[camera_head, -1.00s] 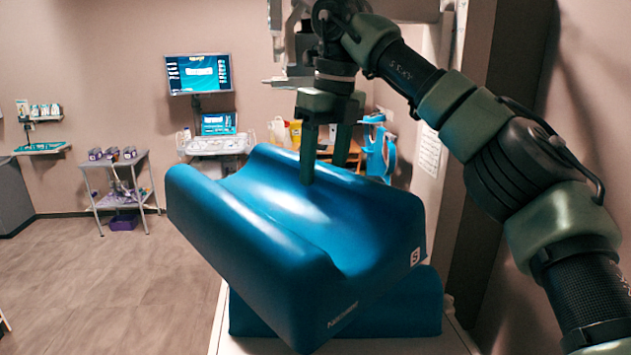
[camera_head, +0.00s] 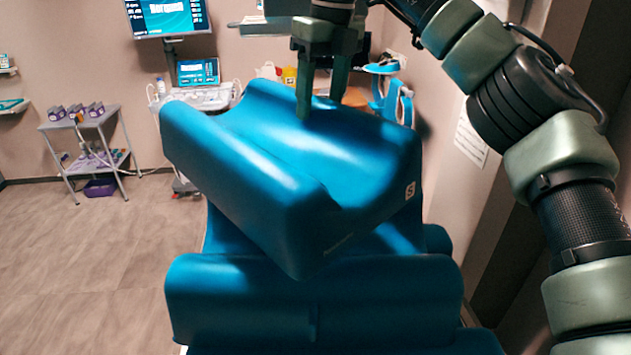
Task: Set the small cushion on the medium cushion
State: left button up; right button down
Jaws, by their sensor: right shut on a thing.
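The small cushion (camera_head: 255,185) is blue, with a hollow along its top and a white S label at its right end. My right gripper (camera_head: 320,105) reaches down from above and is shut on the small cushion's far side. The small cushion is turned at an angle and hides much of the blue cushion beneath it, which looks like the medium cushion (camera_head: 240,305). I cannot tell whether the two cushions touch. My left gripper is not in view.
More blue padding (camera_head: 455,343) shows below the lower cushion at the bottom edge. A grey trolley (camera_head: 85,125) stands at the left by the wall, and a monitor (camera_head: 170,18) hangs behind. Open floor (camera_head: 90,260) lies at the left.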

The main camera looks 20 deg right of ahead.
aim_at(322, 126)
jog(key=f, duration=0.4)
jog(key=shift+s+f+p, duration=0.35)
jog(key=shift+s, duration=0.05)
notch_tip(322, 126, down, 4)
jog(key=shift+w+r+p, duration=0.15)
jog(key=shift+r+p, duration=0.1)
jog(key=shift+p, duration=0.25)
jog(key=shift+f, duration=0.5)
jog(key=shift+c, duration=2.4)
grip_release()
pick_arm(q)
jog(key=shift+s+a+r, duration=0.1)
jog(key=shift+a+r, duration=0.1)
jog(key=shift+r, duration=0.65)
pick_arm(e)
jog(key=shift+r, duration=0.1)
jog(key=shift+r, duration=0.3)
pick_arm(q)
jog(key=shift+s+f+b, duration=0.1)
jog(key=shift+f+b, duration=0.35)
jog(key=shift+b, duration=0.05)
pick_arm(e)
jog(key=r, duration=0.7)
jog(key=s+d+r, duration=0.1)
jog(key=r, duration=0.3)
jog(key=shift+r, duration=0.15)
